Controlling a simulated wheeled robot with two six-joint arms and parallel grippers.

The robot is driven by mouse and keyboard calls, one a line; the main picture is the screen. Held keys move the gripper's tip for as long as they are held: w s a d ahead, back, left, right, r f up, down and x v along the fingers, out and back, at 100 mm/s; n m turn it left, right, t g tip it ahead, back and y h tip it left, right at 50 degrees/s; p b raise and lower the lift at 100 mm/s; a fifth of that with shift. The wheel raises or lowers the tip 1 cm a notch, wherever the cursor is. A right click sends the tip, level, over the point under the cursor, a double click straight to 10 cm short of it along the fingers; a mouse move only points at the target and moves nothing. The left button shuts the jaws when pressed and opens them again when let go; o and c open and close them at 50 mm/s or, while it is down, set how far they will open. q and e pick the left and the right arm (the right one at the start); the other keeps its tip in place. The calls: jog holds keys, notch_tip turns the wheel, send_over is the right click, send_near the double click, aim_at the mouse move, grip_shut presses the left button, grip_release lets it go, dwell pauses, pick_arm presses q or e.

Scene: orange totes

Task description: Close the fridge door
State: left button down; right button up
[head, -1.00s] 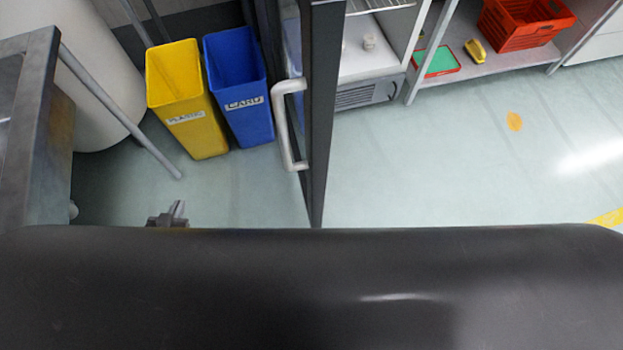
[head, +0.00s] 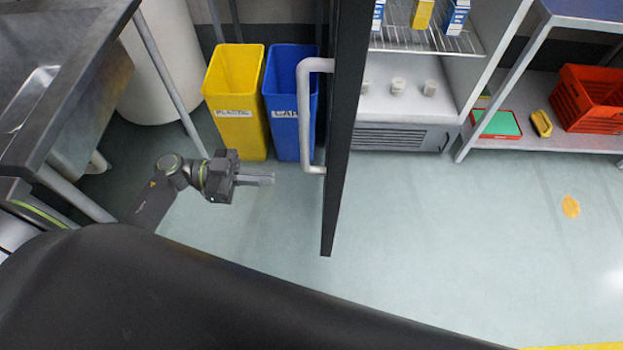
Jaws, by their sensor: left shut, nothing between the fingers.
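The fridge door (head: 347,130) stands wide open, a tall dark panel seen nearly edge-on in the head view. Its pale handle (head: 308,115) is on the door's left face. The fridge body (head: 402,137) is behind and right of the door, with a wire shelf holding cartons and several small white cups on its floor. My left gripper (head: 262,179) is shut and empty. It is left of the door, apart from it, near the height of the handle's lower end in the picture. My right gripper is not in view.
A yellow bin (head: 236,95) and a blue bin (head: 290,85) stand behind my left gripper. A metal sink table (head: 75,75) is at the left. A shelf (head: 545,143) with an orange-red crate (head: 590,98) is at the right.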

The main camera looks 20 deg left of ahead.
pick_arm(q)
jog(key=x, duration=1)
jog(key=shift+d, duration=0.2)
jog(key=shift+d, duration=0.1)
